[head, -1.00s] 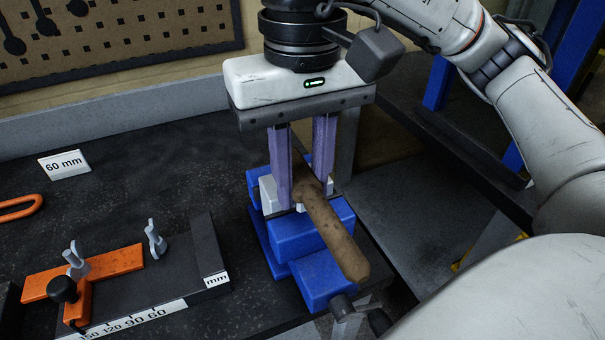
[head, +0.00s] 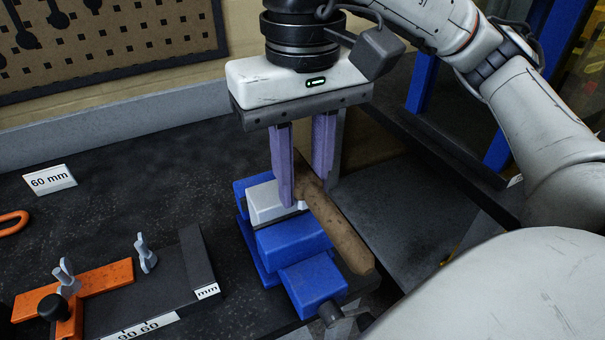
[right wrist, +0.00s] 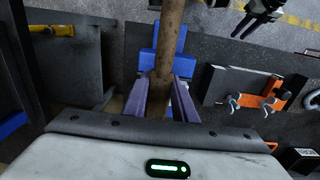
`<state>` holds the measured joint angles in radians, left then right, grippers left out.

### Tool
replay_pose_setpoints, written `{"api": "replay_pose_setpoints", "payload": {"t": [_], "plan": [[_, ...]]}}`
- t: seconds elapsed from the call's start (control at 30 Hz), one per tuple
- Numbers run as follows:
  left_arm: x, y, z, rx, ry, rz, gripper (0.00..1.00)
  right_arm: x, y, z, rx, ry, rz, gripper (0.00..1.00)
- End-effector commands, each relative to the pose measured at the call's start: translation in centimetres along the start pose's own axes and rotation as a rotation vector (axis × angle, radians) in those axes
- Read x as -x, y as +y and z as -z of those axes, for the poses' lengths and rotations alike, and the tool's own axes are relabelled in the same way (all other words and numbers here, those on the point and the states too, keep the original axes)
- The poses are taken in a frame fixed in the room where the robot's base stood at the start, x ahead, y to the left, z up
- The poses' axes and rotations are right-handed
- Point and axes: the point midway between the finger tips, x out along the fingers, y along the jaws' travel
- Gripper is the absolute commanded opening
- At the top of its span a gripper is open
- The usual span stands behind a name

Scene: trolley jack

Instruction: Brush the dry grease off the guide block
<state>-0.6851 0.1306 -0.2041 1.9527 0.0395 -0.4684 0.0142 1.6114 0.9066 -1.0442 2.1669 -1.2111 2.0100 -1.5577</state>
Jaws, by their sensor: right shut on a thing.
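My right gripper (head: 303,180) is shut on a brush with a thick brown wooden handle (head: 340,232). The handle slants down to the right, beside the blue vise (head: 292,240). A pale grey-white block (head: 268,203), apparently the guide block, sits in the vise to the left of the brush. My fingers partly cover it. Bristles and any grease are not visible, and I cannot tell whether the brush touches the block. The handle also shows in the right wrist view (right wrist: 172,35). My left gripper (right wrist: 247,27) is there at the top right, its fingers apart and empty.
An orange stop with wing nuts (head: 85,290) and a scale stands left of the vise on the dark bench (head: 130,190). A "60 mm" label (head: 50,180) lies farther back. A pegboard (head: 110,35) backs the bench. The bench edge is close to the vise's right.

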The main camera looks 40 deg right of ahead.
Motion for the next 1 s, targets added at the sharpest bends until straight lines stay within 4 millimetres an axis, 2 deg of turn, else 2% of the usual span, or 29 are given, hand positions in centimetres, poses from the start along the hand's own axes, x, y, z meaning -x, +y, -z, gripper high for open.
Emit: {"api": "replay_pose_setpoints", "payload": {"t": [0.03, 0.33, 0.5, 1.0], "plan": [[0.8, 0.0, 0.8, 0.002, 0.003, 0.001, 0.31, 1.2, 0.0, 0.0, 0.0, 0.001, 0.001, 0.0], [2.4, -0.8, 1.2, 0.012, -0.015, 0.018, 0.31, 4.2, 0.0, 0.0, 0.0, 0.001, 0.001, 0.0], [3.4, -0.8, 2.2, 0.01, -0.014, 0.019, 0.31, 5.7, 0.0, 0.0, 0.0, 0.001, 0.001, 0.0], [3.4, -0.5, 2.4, 0.009, -0.012, 0.014, 0.31, 5.7, 0.0, 0.0, 0.0, 0.002, 0.001, 0.0]]}}
